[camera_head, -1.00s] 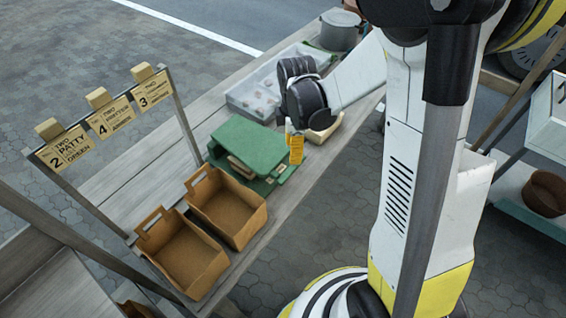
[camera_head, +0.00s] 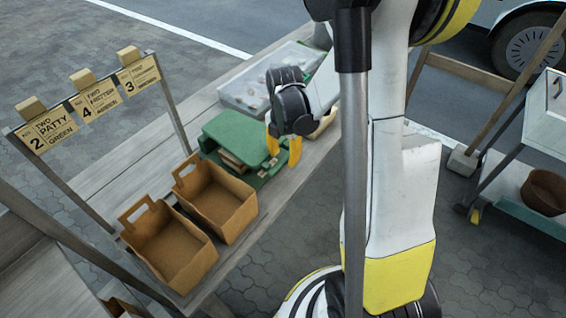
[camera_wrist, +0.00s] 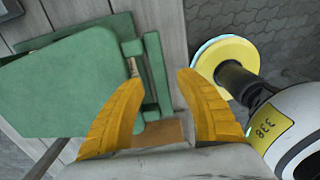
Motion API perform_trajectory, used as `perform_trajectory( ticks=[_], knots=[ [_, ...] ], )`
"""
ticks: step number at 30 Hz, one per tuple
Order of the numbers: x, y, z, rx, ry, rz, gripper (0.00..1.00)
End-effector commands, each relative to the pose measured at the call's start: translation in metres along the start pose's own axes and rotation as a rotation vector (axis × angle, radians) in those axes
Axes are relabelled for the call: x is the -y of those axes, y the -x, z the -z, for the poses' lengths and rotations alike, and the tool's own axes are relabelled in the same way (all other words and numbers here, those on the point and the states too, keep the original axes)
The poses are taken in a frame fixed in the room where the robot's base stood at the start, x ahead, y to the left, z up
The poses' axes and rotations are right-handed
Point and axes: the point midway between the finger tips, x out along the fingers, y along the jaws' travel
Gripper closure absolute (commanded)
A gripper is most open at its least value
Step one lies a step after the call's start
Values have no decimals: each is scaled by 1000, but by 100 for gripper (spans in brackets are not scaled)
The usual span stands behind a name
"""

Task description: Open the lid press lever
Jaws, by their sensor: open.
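The press is a green box-like device on the bench, with its flat green lid (camera_head: 238,136) over a green base (camera_head: 262,178). In the wrist view the lid (camera_wrist: 62,82) fills the left side, and a green bar-like part, which looks like the lever (camera_wrist: 157,72), stands just beyond my fingers. My gripper (camera_head: 283,148) is at the right edge of the press. In the wrist view my gripper (camera_wrist: 162,92) has its yellow fingers spread apart, with the green bar showing between and beyond them. I cannot tell whether a finger touches it.
Two brown open boxes (camera_head: 216,204) (camera_head: 168,247) stand left of the press on the bench. A translucent tray (camera_head: 262,88) lies behind it. A rack of order signs (camera_head: 97,98) stands at the left.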

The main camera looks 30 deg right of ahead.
Motion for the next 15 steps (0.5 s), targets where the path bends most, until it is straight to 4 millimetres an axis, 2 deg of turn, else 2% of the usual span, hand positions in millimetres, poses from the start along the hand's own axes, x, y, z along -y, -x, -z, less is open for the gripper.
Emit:
perform_trajectory(
  ticks=[1,4,13,14,15],
  knots=[
    [0,-8,0,0,0,0,59],
    [0,-13,0,0,0,0,59],
    [0,-14,0,0,0,0,59],
    [0,-14,0,0,0,0,66],
    [0,-14,0,0,0,0,78]
  ],
)
